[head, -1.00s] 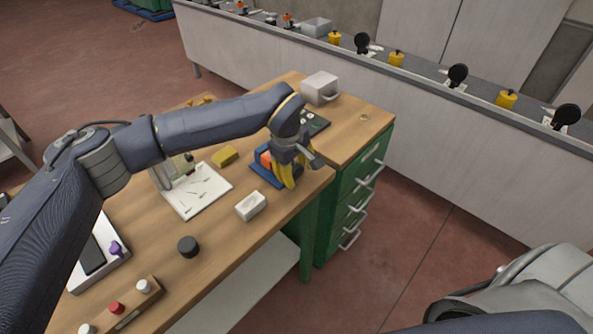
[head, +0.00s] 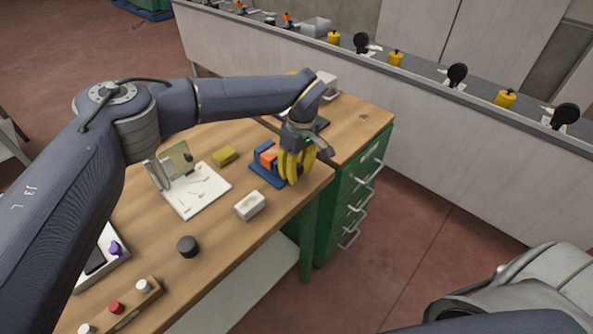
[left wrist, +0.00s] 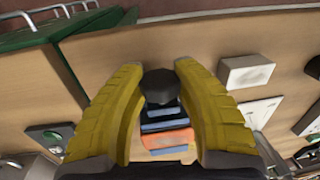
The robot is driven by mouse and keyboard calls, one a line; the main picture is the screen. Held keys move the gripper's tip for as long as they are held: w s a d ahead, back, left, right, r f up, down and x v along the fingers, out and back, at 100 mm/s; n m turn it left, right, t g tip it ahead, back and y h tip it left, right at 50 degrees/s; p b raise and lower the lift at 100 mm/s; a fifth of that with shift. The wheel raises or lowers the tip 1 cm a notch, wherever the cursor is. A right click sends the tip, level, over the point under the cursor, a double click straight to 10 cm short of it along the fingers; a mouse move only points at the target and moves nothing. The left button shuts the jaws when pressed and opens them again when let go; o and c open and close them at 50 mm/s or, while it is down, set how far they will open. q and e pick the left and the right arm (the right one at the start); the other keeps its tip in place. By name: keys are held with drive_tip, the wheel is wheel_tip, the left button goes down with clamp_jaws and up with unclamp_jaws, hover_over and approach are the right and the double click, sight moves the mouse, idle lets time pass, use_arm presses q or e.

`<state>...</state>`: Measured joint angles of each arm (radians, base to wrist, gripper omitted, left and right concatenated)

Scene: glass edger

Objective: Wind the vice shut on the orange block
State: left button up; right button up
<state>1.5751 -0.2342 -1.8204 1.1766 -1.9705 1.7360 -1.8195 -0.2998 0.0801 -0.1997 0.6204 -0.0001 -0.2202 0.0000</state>
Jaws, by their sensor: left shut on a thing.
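The blue vice (head: 264,176) sits near the right end of the wooden bench. The orange block (head: 267,157) is between its jaws; whether both jaws touch it I cannot tell. My left gripper (head: 296,170) is at the vice's right end, on the side near the bench's front edge. In the left wrist view its yellow fingers (left wrist: 159,80) are closed on either side of the vice's dark knob (left wrist: 160,88). The orange block (left wrist: 168,139) and blue vice parts (left wrist: 162,113) show behind the knob. My right gripper is not in view.
A white block (head: 250,206), a black knob (head: 188,246), a yellow block (head: 224,156) and a white board (head: 197,192) are on the bench left of the vice. A green drawer cabinet (head: 352,190) stands to the right. A grey box (head: 327,84) stands behind.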

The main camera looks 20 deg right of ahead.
use_arm(q)
drive_tip(key=shift+w+a+g+y, duration=0.2)
drive_tip(key=shift+g+y, duration=0.2)
drive_tip(key=shift+y, duration=0.6)
